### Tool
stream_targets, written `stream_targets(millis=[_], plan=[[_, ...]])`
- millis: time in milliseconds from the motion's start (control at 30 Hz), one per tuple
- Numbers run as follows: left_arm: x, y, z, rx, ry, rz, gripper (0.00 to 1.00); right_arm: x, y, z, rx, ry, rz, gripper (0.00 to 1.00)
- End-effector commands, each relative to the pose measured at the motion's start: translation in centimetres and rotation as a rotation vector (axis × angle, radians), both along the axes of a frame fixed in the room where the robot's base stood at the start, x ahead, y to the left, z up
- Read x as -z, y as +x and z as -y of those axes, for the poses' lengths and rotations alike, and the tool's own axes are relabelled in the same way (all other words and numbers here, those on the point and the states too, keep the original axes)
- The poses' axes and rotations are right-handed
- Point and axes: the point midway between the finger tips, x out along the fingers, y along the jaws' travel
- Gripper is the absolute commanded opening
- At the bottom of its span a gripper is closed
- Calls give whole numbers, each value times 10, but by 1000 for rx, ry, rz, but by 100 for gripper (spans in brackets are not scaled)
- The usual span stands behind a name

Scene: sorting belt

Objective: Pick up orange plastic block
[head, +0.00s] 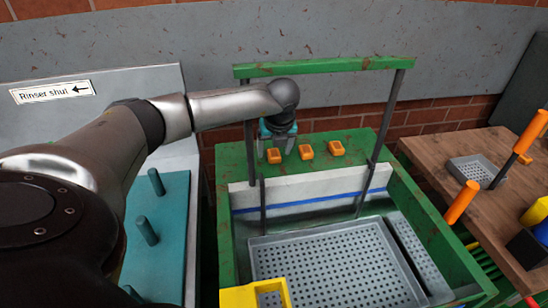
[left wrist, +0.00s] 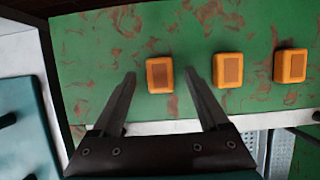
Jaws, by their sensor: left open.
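Three orange plastic blocks lie in a row on the green ledge at the back of the sorting station. The left block (head: 274,155) is below my left gripper (head: 277,148) in the head view. The middle block (head: 306,151) and the right block (head: 336,148) lie to its right. In the left wrist view the left block (left wrist: 159,75) shows between and just beyond the open fingers of my gripper (left wrist: 160,78), apart from them. The middle block (left wrist: 228,70) and right block (left wrist: 290,65) are outside the fingers. My right gripper is not in view.
A green frame (head: 320,66) with upright posts stands over the station. A grey perforated tray (head: 330,265) and a yellow container (head: 238,297) are in front. A teal board with pegs (head: 170,230) is at left, a wooden table (head: 430,150) at right.

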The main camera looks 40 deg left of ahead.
Motion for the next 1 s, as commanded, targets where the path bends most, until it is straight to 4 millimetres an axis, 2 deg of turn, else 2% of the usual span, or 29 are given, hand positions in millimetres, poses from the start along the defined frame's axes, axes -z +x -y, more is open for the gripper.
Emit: stream_targets(millis=[100,333,1000], plan=[[7,2,-2,0,1,1,78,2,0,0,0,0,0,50],[7,2,-2,0,1,1,76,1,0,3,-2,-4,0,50],[7,2,-2,0,0,0,1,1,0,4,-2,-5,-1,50]])
